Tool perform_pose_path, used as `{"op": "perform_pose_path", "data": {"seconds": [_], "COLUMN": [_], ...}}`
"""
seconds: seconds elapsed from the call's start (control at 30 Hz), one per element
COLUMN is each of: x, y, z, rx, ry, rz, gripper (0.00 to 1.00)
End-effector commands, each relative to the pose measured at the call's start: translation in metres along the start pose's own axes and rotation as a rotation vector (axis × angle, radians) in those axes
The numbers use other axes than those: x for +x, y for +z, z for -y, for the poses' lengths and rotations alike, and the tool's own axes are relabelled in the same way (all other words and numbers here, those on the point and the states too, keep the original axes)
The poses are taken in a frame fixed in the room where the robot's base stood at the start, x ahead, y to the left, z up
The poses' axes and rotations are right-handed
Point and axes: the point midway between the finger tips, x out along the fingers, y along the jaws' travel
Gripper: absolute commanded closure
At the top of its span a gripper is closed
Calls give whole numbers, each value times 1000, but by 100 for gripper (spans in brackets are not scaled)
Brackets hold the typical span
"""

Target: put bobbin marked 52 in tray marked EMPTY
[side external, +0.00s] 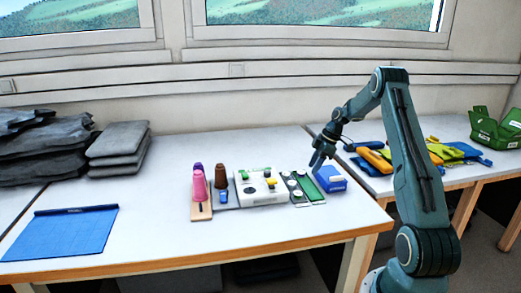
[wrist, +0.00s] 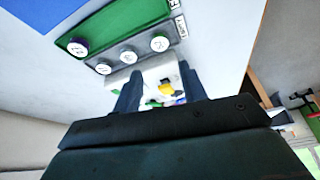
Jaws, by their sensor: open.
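My gripper (side external: 317,167) points down above the right part of the table, over the trays, with nothing between its fingers. In the wrist view its two fingers (wrist: 160,74) stand apart. Several white-topped round bobbins sit in or by a grey tray (side external: 297,190); in the wrist view one is at the right (wrist: 159,42), one at the left (wrist: 78,48), others between (wrist: 129,57). Their numbers are too small to read surely, so I cannot tell which is 52. Labels at the tray ends are only partly legible.
A white machine (side external: 262,195) with coloured knobs stands left of the trays. A blue box (side external: 331,178) is close on their right. Pink and brown cones (side external: 199,187) stand farther left.

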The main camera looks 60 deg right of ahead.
Motion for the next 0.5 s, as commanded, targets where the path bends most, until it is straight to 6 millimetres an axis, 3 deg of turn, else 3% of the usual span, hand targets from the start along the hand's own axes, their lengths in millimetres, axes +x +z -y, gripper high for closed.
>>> {"op": "perform_pose_path", "data": {"seconds": [0.27, 0.5], "x": [-19, -53], "y": [-39, -102], "z": [16, 56], "rx": [17, 66], "ry": [12, 41], "rz": [22, 56], "gripper": [58, 58]}}
